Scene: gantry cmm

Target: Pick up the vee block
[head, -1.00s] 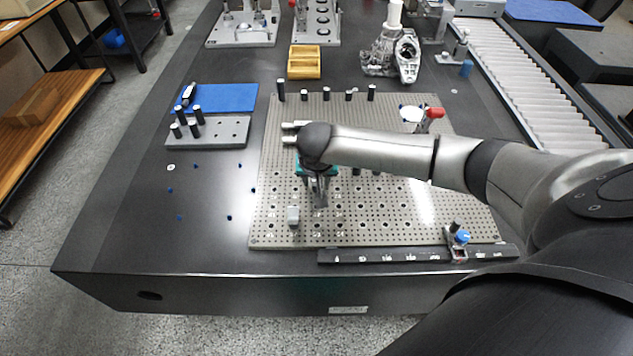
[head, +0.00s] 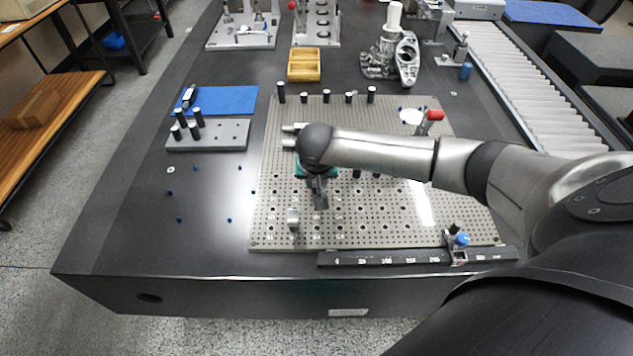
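A small light-grey block (head: 293,218), which looks like the vee block, stands near the front left of the perforated fixture plate (head: 380,225). Its groove is too small to make out. My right arm reaches in from the right over the plate. Its gripper (head: 320,203) points down just right of the block and apart from it in the picture. The fingers are small and seen from above, so their opening is unclear. My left gripper is out of view.
A black scale rail (head: 400,256) with a blue-knobbed slider runs along the plate's front edge. Black pins (head: 327,97) line its back. A grey pin rack (head: 222,134) and blue mat (head: 228,99) lie left. The dark table left of the plate is mostly clear.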

